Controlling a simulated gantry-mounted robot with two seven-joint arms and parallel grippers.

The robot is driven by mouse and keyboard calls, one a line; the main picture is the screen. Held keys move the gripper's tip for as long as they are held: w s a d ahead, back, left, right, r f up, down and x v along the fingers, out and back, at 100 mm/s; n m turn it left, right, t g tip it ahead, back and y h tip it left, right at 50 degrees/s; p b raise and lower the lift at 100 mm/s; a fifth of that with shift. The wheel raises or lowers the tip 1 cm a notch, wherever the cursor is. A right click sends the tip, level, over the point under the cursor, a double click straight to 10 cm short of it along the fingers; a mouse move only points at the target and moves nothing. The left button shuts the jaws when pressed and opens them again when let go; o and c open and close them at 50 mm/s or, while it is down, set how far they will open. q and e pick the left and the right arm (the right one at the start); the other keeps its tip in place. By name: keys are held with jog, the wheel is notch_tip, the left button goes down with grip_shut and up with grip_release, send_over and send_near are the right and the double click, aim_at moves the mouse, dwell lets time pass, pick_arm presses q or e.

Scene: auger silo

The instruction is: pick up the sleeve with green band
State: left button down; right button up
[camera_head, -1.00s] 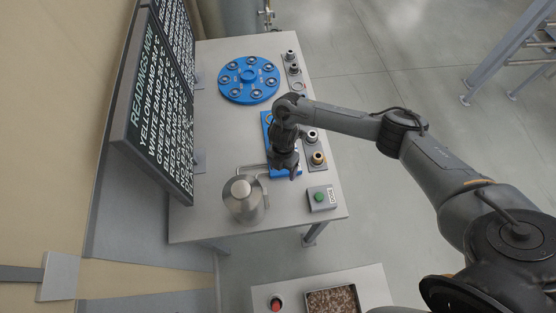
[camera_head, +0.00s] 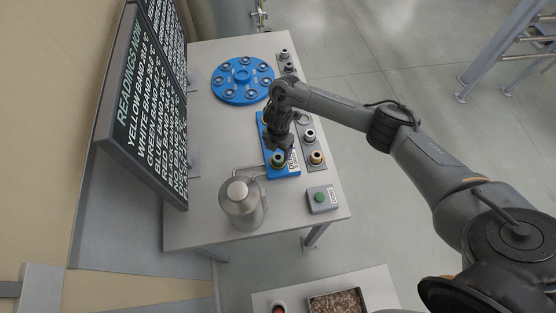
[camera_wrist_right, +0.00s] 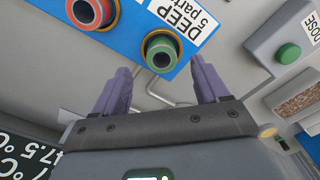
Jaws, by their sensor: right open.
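The sleeve with green band (camera_wrist_right: 160,47) is a short hollow piece standing in a blue holder (camera_wrist_right: 128,38) beside a label reading "DEEP 5 parts". In the head view the sleeve (camera_head: 277,159) shows near the front end of the blue holder (camera_head: 288,173). My right gripper (camera_wrist_right: 161,67) is open and empty. Its two purple fingers point toward the green-banded sleeve, which appears just beyond and between the fingertips. In the head view the right gripper (camera_head: 277,142) is over the holder, partly hiding it. My left gripper is not in view.
A sleeve with a red-orange band (camera_wrist_right: 93,12) stands close beside the green one. A metal canister (camera_head: 241,203), a box with a green button (camera_head: 321,199) and a blue round carousel (camera_head: 243,80) share the table. More sleeves (camera_head: 316,157) stand along the right edge.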

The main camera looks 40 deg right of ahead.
aim_at(278, 157)
jog(key=shift+s+a+f, duration=0.1)
jog(key=shift+s+f, duration=0.05)
jog(key=shift+f, duration=2.05)
jog(key=shift+c, duration=0.5)
grip_shut()
jog(key=shift+r, duration=0.1)
